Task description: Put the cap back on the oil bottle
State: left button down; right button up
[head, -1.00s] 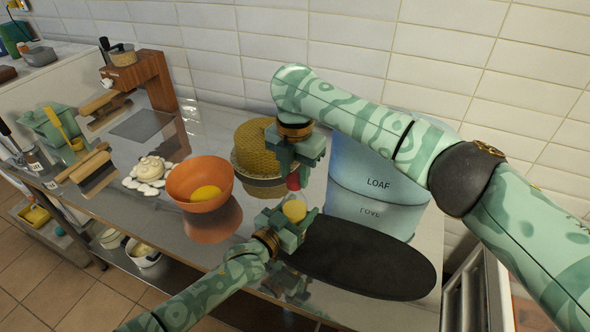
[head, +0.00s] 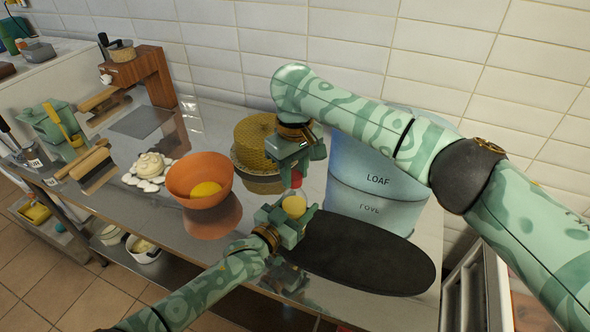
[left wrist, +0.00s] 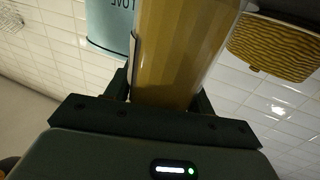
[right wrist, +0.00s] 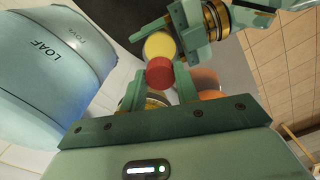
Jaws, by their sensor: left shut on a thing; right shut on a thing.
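The oil bottle (head: 294,206) is held in my left gripper (head: 286,221), which is shut around it. In the left wrist view its yellow body (left wrist: 178,50) fills the space between the fingers. The red cap (head: 296,180) is held in my right gripper (head: 299,172), just above the bottle's top in the head view. In the right wrist view the cap (right wrist: 160,72) sits at the fingertips and overlaps the yellow bottle (right wrist: 160,46). I cannot tell whether cap and bottle touch, and the bottle's mouth is hidden.
An orange bowl (head: 190,170) stands left of my grippers, with a woven basket (head: 250,140) behind them. A blue LOAF bin (head: 375,165) stands right and a dark oval board (head: 375,258) lies in front. The counter between bowl and board is narrow.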

jog(key=m, duration=0.9)
jog(key=shift+m, duration=0.3)
jog(key=m, duration=0.4)
jog(key=shift+a, duration=0.1)
jog(key=o, duration=1)
jog(key=shift+r, duration=0.1)
notch_tip(320, 180, up, 12)
jog(key=shift+f, duration=0.1)
pick_arm(q)
jog(key=shift+c, duration=2.2)
grip_release()
